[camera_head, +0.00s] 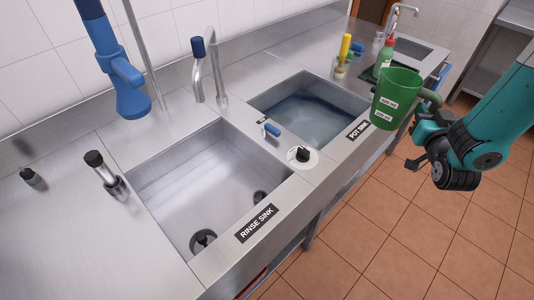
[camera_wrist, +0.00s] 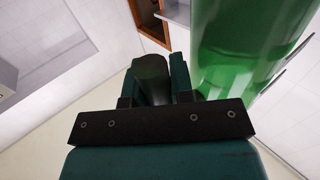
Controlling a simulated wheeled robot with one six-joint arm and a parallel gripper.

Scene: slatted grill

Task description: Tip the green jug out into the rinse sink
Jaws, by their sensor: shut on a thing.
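The green jug (camera_head: 394,100) with white labels is upright at the right in the head view, in front of the counter's edge by the pot sink. My gripper (camera_wrist: 152,80) is shut on the jug's grey-green handle, which shows between the fingers in the wrist view. The jug's green wall (camera_wrist: 245,45) is to the right there. The jug's contents cannot be seen. The rinse sink (camera_head: 165,172) is the nearer left basin, with a label on its front rim. It looks empty, with a drain at its bottom. The jug is well to the right of it.
The pot sink (camera_head: 312,112), holding bluish water, lies between the jug and the rinse sink. A tall tap (camera_head: 216,70) and a blue spray head (camera_head: 130,95) rise behind the basins. A small tap (camera_head: 103,172) is at left. Bottles (camera_head: 384,56) stand beyond the pot sink.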

